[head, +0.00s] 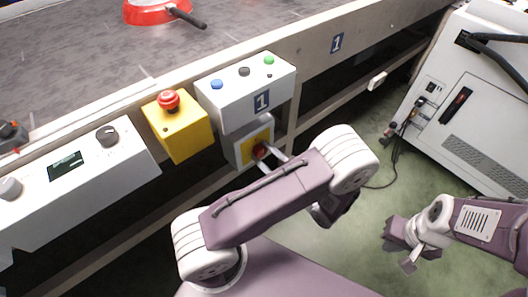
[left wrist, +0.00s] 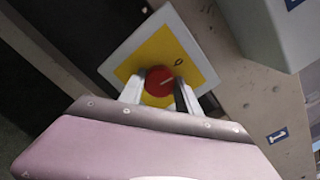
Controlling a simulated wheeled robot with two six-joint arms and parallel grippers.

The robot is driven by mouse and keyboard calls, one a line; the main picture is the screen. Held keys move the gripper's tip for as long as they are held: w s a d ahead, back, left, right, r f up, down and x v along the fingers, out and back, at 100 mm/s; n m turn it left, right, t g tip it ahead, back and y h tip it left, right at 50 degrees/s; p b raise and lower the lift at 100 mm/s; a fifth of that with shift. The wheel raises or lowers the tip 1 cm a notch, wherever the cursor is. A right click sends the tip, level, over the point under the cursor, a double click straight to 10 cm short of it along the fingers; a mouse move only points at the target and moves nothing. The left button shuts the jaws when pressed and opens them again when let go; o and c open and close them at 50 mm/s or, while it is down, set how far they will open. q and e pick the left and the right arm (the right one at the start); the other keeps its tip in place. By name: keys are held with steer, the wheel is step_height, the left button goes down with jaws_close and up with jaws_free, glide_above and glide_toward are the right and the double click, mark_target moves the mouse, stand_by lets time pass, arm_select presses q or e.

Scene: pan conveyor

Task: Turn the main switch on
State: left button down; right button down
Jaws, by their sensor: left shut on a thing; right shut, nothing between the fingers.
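The main switch is a red round knob (left wrist: 157,82) on a yellow square in a white plate (left wrist: 118,68). In the head view the knob (head: 260,151) sits on a grey box (head: 238,146) below the white button box. My left gripper (head: 270,160) is shut on the knob; in the left wrist view its fingers (left wrist: 160,92) lie on either side of it. A pale line on the knob slants towards the upper right, near a dark mark on the yellow. My right gripper (head: 397,250) is shut and empty, low over the floor at the right.
The white button box (head: 240,97) has blue, black and green buttons. A yellow box (head: 180,132) with a red emergency button stands to its left, then a white panel (head: 85,170) with a dial and display. A red pan (head: 150,11) lies on the conveyor. A grey cabinet (head: 470,100) stands right.

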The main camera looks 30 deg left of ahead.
arm_select(q)
steer(key=m+p, duration=0.5)
steer(key=shift+r+p, duration=0.2)
steer(key=shift+p, duration=0.15)
steer(key=shift+m+p, duration=0.7)
steer(key=shift+m, duration=0.2)
steer(key=m+p, duration=0.2)
steer(key=m, duration=0.1)
steer(key=shift+f+m, duration=0.15)
steer(key=shift+m, duration=0.25)
steer(key=shift+f+m+p, duration=0.15)
steer(key=shift+m+p, duration=0.8)
steer(key=shift+m, duration=1.35)
steer(key=c, duration=0.9)
jaws_free()
steer(key=shift+o, duration=0.2)
steer(key=shift+d, duration=0.15)
